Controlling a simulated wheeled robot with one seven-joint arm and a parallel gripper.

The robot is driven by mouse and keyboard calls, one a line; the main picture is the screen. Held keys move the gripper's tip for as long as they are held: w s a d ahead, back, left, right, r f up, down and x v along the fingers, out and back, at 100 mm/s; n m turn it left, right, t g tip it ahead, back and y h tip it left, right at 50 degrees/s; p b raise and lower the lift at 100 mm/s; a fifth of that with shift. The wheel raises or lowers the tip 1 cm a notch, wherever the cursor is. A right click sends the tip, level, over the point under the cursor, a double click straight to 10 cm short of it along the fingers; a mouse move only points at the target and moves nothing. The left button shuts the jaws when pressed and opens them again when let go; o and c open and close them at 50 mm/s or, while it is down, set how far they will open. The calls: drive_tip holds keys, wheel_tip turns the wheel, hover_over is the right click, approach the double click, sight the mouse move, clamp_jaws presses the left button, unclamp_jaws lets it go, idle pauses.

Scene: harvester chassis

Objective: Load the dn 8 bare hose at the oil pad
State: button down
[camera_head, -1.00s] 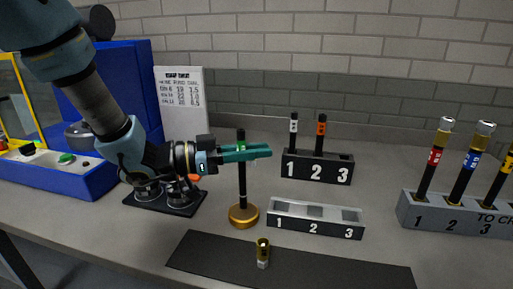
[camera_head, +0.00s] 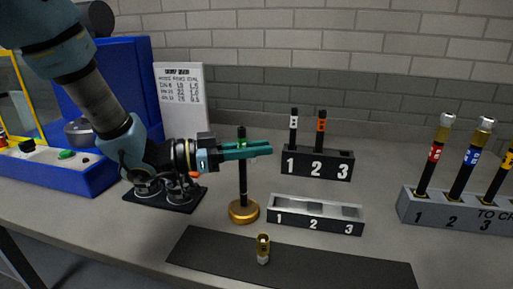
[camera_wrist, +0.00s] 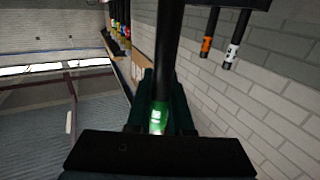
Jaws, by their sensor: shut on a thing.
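My gripper (camera_head: 247,150) is shut on a black hose (camera_head: 243,180) with a green band at its upper end. The band (camera_wrist: 158,117) shows between the fingers in the wrist view. The hose stands upright, and its lower end meets a round gold pad (camera_head: 243,212) on the bench. I cannot tell whether it rests on the pad or sits in it. The fingers point to the right in the head view, high on the hose.
A brass fitting (camera_head: 263,247) stands on a dark mat (camera_head: 340,270) in front. A numbered silver tray (camera_head: 318,220) and a black rack (camera_head: 330,166) with white- and orange-banded hoses are to the right. A grey rack (camera_head: 450,215) holds several fitted hoses. A black cup plate (camera_head: 165,203) lies left.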

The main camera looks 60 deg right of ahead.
drive_tip(key=shift+f+b, duration=0.3)
drive_tip(key=shift+f, duration=0.2)
idle(1.1)
drive_tip(key=shift+r, duration=0.1)
wheel_tip(320, 180, up, 7)
drive_tip(key=p, duration=0.5)
idle(0.3)
drive_tip(key=shift+s, duration=0.15)
